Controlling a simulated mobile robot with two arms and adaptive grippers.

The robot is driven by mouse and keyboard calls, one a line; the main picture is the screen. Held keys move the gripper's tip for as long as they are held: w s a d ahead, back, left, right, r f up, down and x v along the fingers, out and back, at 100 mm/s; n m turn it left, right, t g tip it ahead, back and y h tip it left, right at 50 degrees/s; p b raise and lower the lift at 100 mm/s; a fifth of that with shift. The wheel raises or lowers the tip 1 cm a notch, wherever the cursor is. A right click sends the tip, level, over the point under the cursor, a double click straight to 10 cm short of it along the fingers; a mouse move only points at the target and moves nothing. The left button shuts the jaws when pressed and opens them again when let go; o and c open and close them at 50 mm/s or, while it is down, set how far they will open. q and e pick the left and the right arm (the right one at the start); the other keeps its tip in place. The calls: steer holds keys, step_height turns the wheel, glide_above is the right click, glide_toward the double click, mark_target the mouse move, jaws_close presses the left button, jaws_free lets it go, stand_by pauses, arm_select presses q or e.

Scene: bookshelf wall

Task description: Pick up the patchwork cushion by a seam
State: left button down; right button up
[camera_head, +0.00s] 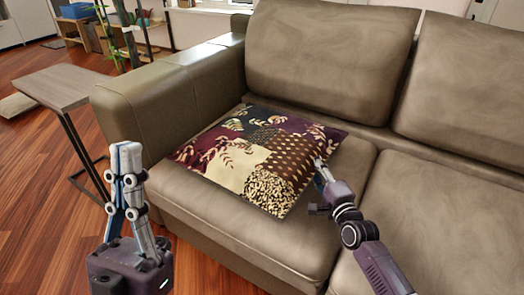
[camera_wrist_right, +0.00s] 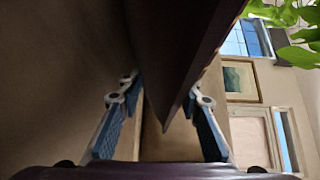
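The patchwork cushion (camera_head: 262,152) lies flat on the left seat of the brown sofa, with dark, cream and brown floral and dotted patches. My right gripper (camera_head: 322,166) is at the cushion's right edge in the head view. In the right wrist view the dark edge or corner of the cushion (camera_wrist_right: 185,45) comes down between the two spread fingers of my right gripper (camera_wrist_right: 166,88). I see no firm squeeze; contact is hard to judge. My left gripper (camera_head: 125,147) stands upright in front of the sofa arm, away from the cushion, its fingertips together and empty.
The sofa (camera_head: 420,215) has a left armrest (camera_head: 165,95) and tall back cushions (camera_head: 330,55) behind the patchwork cushion. A small side table (camera_head: 62,86) stands at the left on the wooden floor. The right seat is clear.

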steer(key=shift+r, duration=0.1)
jaws_close()
steer(key=shift+r, duration=0.2)
